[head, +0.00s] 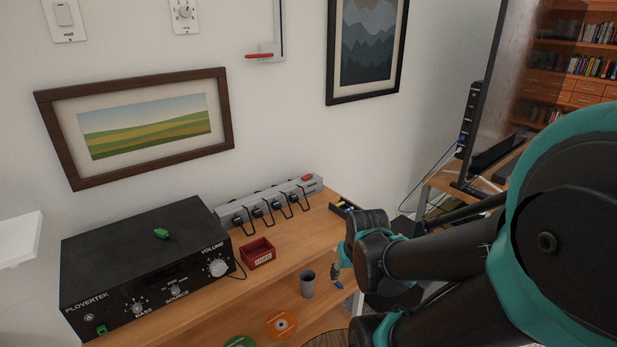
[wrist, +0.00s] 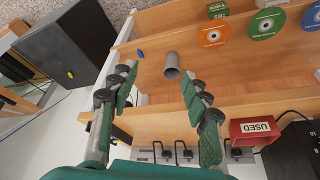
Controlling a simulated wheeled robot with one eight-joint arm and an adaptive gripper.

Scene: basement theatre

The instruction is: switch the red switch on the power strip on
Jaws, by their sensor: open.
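The grey power strip (head: 228,212) lies along the back of the wooden desk against the wall, with several black plugs in it. Its red switch (head: 307,177) is at the far right end; its on or off position is too small to tell. My gripper (head: 343,258) is in front of and below the strip's right end, partly hidden by my arm. In the wrist view my gripper (wrist: 160,77) is open and empty, its fingers wide apart. Several plugs and part of the strip (wrist: 175,157) show at the bottom of that view; the red switch is not visible there.
A black amplifier (head: 150,255) stands left on the desk (head: 290,255). A red box (head: 257,253), a grey cup (head: 307,283) and discs (head: 281,324) are in front of the strip. A dark tray (head: 342,206) lies right of the strip. A red-handled wall lever (head: 260,56) is above.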

